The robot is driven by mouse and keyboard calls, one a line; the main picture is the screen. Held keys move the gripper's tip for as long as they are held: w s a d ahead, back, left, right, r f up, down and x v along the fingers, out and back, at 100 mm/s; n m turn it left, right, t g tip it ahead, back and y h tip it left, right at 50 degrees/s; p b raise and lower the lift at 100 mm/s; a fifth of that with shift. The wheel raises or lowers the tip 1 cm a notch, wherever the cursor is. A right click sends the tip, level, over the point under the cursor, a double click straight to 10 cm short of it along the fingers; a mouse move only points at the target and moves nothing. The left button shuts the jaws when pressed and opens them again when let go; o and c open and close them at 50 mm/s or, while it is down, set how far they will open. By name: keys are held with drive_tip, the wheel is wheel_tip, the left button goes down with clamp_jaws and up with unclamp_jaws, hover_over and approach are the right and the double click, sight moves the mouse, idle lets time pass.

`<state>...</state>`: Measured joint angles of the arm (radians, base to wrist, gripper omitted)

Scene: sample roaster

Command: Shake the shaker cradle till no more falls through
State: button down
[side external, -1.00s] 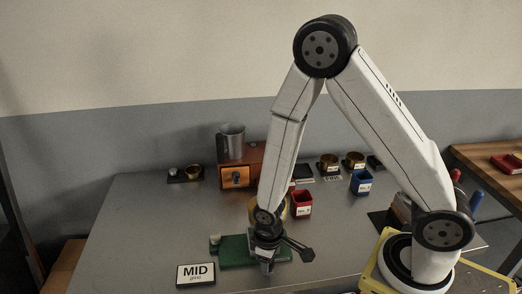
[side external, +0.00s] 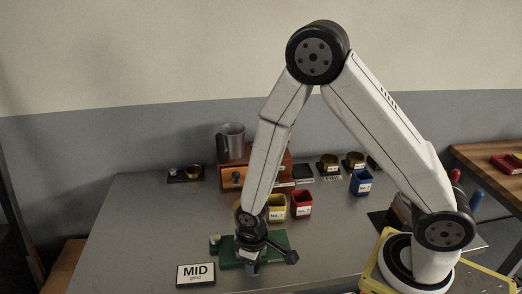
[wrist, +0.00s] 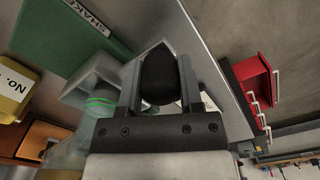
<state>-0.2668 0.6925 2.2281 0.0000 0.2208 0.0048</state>
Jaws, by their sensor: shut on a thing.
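The green shaker base (side external: 279,241) lies on the metal bench, partly hidden by my wrist in the side view. In the wrist view its green plate (wrist: 55,45) carries a label beginning "SHAKE". My gripper (side external: 250,266) is low over the base. In the wrist view my gripper (wrist: 158,85) is shut on a dark rounded grip (wrist: 158,76), apparently the cradle's handle. A grey, box-like part (wrist: 88,75) sits beside the left finger, with a green-ringed clear piece below it. The cradle's inside and anything falling through are not visible.
A "MID grind" sign (side external: 195,274) stands at the front left. Yellow (side external: 277,207), red (side external: 300,204) and blue (side external: 361,183) cups stand behind the base. A wooden box (side external: 233,178) with a metal jug (side external: 231,141) is at the back.

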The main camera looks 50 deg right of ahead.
drive_tip(key=shift+s+d, duration=1.45)
drive_tip(key=shift+w+a, duration=0.1)
drive_tip(key=shift+w+a, duration=1.95)
drive_tip(key=shift+s+d, duration=2)
drive_tip(key=shift+s, duration=0.05)
drive_tip(key=shift+w, duration=0.1)
